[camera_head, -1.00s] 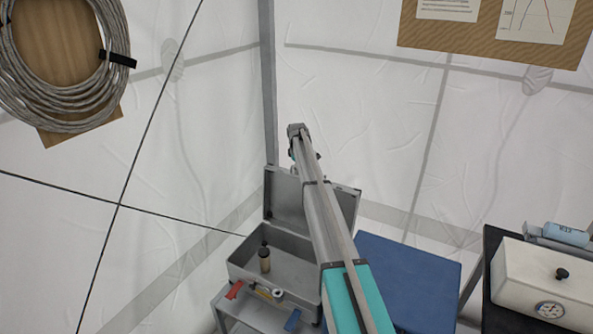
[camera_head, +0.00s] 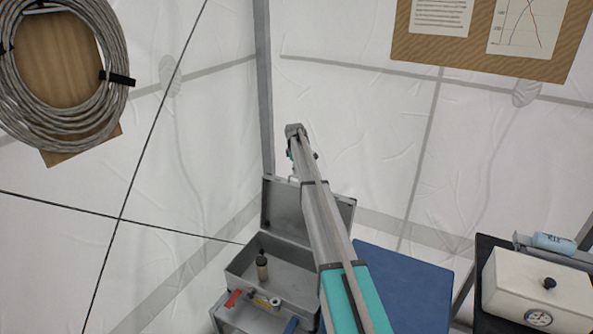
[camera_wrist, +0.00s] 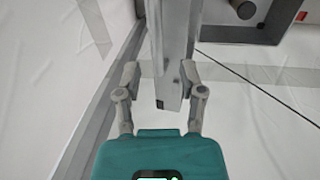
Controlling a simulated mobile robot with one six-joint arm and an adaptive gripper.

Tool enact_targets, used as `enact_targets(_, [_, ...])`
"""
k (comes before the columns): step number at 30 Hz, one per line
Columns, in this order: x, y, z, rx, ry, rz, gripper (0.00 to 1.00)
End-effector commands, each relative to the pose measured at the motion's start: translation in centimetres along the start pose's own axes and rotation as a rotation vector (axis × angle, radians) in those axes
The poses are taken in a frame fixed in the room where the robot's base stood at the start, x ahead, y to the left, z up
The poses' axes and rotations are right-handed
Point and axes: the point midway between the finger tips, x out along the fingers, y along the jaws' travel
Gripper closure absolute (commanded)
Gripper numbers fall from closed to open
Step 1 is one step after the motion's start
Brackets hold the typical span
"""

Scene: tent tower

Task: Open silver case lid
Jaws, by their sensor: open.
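The silver case (camera_head: 245,281) stands open in the head view, its lid (camera_head: 279,205) raised roughly upright at the back. My arm covers part of the lid and the case's right side. In the wrist view, the lid (camera_wrist: 172,50) shows nearly edge-on, with its edge between the spread fingers of my gripper (camera_wrist: 160,78). The fingers are apart, one on each side; whether either touches the lid is unclear. In the head view, the gripper's tips are mostly hidden behind my arm.
A small dark-capped bottle (camera_head: 262,268) stands in the case. Red (camera_head: 233,298) and blue (camera_head: 291,325) pieces lie at its front. A blue surface (camera_head: 405,285) is to the right, beside a white box with a gauge (camera_head: 540,290). A tent pole (camera_head: 264,100) rises behind the lid.

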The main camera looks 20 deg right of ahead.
Motion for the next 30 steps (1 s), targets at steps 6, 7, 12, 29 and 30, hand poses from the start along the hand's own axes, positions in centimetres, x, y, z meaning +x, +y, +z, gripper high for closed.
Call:
enact_targets(6, [-1.2,0.6,0.0,0.000,0.000,0.000,0.49])
enact_targets(7, [-1.4,0.6,0.0,0.000,0.000,0.000,0.49])
enact_targets(12, [-2.1,1.0,0.0,0.000,0.000,0.000,0.49])
enact_targets(29, [-4.6,2.2,0.0,0.000,0.000,0.000,0.49])
enact_targets(30, [-4.8,2.3,0.0,0.000,0.000,0.000,0.49])
